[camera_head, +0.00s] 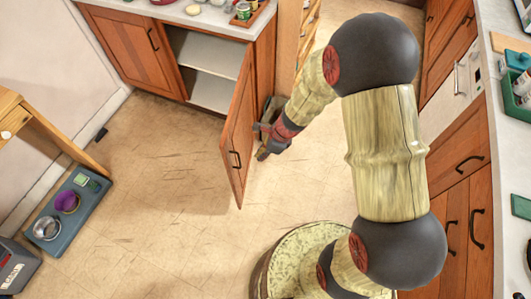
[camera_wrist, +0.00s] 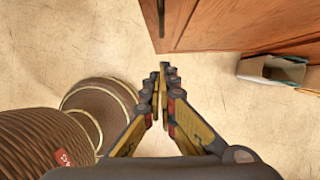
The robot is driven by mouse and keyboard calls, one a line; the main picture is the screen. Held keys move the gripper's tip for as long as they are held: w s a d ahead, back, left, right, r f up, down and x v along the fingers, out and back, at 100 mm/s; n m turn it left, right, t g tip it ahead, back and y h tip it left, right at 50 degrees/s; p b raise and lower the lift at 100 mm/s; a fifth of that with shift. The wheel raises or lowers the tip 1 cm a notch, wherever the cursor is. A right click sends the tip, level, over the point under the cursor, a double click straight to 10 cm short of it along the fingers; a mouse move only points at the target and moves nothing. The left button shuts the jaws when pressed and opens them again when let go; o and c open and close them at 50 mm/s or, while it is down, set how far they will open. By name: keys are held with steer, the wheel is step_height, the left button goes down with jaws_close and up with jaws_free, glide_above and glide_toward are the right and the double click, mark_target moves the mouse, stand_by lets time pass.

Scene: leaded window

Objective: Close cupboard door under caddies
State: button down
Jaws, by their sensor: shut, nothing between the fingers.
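The cupboard door (camera_head: 238,135) is wooden with a dark handle. In the head view it stands wide open, swung out into the room, and the shelves of the cupboard (camera_head: 208,70) show behind it. My gripper (camera_head: 262,154) is shut and empty, low down just right of the door's outer face. In the wrist view the shut fingertips (camera_wrist: 164,68) point toward the lower edge of the door (camera_wrist: 195,25), with a small gap of floor between. I cannot tell the exact distance. Caddies (camera_head: 243,10) stand on the counter above the cupboard.
A closed cupboard door (camera_head: 130,45) is left of the opening. An open box (camera_wrist: 270,70) sits on the floor near the door. A blue mat (camera_head: 65,215) with bowls lies at left. Counters with drawers (camera_head: 465,160) line the right. Floor left of the door is clear.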

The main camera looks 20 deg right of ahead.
steer(key=shift+w+a+f+b, duration=0.25)
steer(key=shift+w+a+f, duration=0.15)
steer(key=shift+a, duration=0.35)
steer(key=shift+w+a+f+b, duration=0.25)
steer(key=shift+a+f, duration=0.2)
steer(key=shift+a, duration=0.35)
steer(key=shift+w+a+f+b, duration=0.25)
steer(key=shift+w+a+f, duration=0.15)
steer(key=shift+a, duration=0.35)
